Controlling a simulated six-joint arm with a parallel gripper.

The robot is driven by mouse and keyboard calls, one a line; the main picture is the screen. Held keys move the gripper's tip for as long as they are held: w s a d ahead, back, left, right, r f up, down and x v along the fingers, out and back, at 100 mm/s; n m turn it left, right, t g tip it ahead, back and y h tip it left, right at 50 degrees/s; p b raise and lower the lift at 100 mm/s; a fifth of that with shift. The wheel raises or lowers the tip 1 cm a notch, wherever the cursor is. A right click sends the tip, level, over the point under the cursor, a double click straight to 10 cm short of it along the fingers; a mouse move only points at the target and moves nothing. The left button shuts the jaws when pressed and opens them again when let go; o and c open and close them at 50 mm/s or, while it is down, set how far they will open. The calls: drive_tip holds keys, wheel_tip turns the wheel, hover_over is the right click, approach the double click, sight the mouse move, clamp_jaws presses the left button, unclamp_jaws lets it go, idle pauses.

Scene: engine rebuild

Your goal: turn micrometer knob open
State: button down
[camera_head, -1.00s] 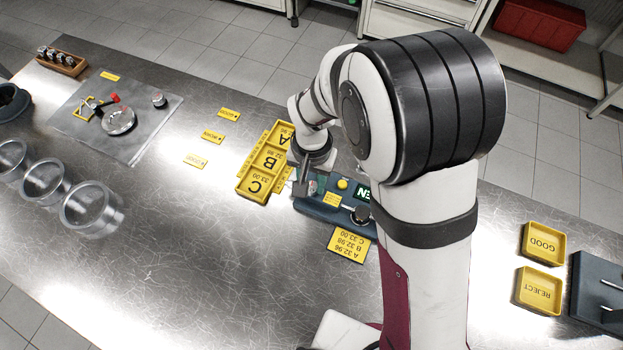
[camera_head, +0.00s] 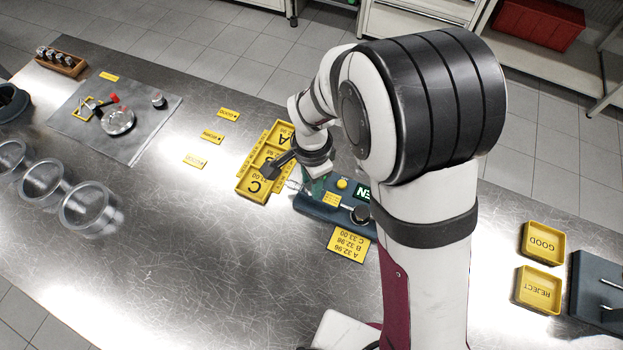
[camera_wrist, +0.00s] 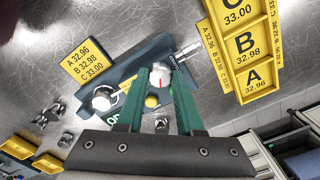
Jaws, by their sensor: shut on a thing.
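The micrometer knob (camera_wrist: 161,77) is a pale metal piece with a red mark, seen in the wrist view between the green fingers of my gripper (camera_wrist: 159,71). My gripper is shut on it. The knob sits on a dark blue-grey stand (camera_wrist: 155,54) with a metal spindle (camera_wrist: 188,50) on the right and a round gauge (camera_wrist: 104,98) on the left. In the head view, the stand (camera_head: 313,208) shows beneath my wrist, which mostly hides the knob. A lit green display (camera_head: 364,193) shows "EN" there; "OP" shows in the wrist view.
A yellow A/B/C tray (camera_head: 246,186) lies close beside the stand, partly under my gripper's body. A yellow size card (camera_head: 349,244) lies in front. GOOD (camera_head: 543,242) and REJECT (camera_head: 538,289) trays are at the right. Metal rings (camera_head: 90,207) stand left, with bare table between.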

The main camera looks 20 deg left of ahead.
drive_tip(key=shift+m, duration=0.3)
idle(0.4)
drive_tip(key=c, duration=0.5)
unclamp_jaws()
drive_tip(key=shift+c, duration=0.2)
wheel_tip(320, 180, up, 16)
drive_tip(key=shift+d, duration=0.1)
